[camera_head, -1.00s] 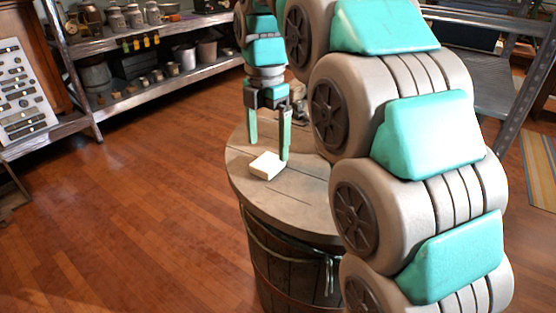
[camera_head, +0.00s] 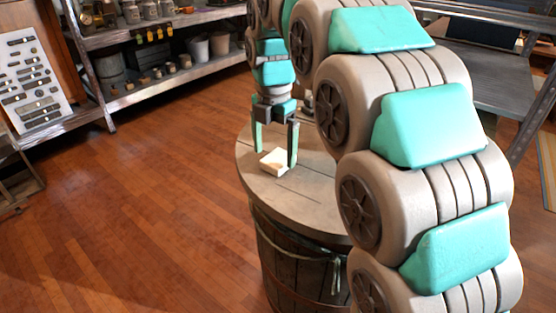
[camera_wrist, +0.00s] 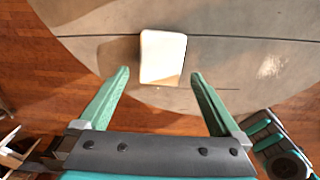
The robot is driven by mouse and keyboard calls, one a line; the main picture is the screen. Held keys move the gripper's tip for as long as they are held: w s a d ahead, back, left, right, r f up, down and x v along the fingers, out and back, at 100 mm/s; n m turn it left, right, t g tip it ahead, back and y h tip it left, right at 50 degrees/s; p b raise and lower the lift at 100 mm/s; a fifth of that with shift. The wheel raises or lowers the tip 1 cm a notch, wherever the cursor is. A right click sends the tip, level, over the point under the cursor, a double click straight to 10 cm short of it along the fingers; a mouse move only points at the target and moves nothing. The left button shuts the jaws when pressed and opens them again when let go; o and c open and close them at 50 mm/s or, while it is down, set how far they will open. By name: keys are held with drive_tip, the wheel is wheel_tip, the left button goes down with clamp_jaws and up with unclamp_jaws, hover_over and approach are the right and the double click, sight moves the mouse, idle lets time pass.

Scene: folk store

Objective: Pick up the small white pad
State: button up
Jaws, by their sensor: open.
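The small white pad (camera_head: 274,161) lies flat on the round wooden top (camera_head: 262,178) of a barrel, near its left edge in the head view. In the wrist view the pad (camera_wrist: 162,57) is a white rounded rectangle just beyond the fingertips and between their lines. My gripper (camera_head: 275,158) points down over the barrel top, close to the pad, with a green finger on either side of it. In the wrist view my gripper (camera_wrist: 160,73) is open with nothing between its fingers. I cannot tell the exact height of the fingertips above the wood.
The barrel (camera_head: 290,255) stands on an open wooden floor (camera_head: 150,190). A metal shelf (camera_head: 180,78) with pots and cups is at the back left. A grey metal shelf (camera_head: 485,90) is at the right. My arm hides part of the barrel top.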

drive_tip(key=shift+f, duration=1.2)
drive_tip(key=c, duration=1.5)
drive_tip(key=shift+o, duration=0.2)
drive_tip(key=shift+r, duration=0.1)
drive_tip(key=shift+w+r, duration=0.1)
drive_tip(key=shift+r, duration=1.6)
drive_tip(key=s+d+r+b, duration=0.1)
drive_tip(key=s+d+b, duration=0.1)
drive_tip(key=s, duration=1.4)
drive_tip(key=shift+d+r, duration=0.15)
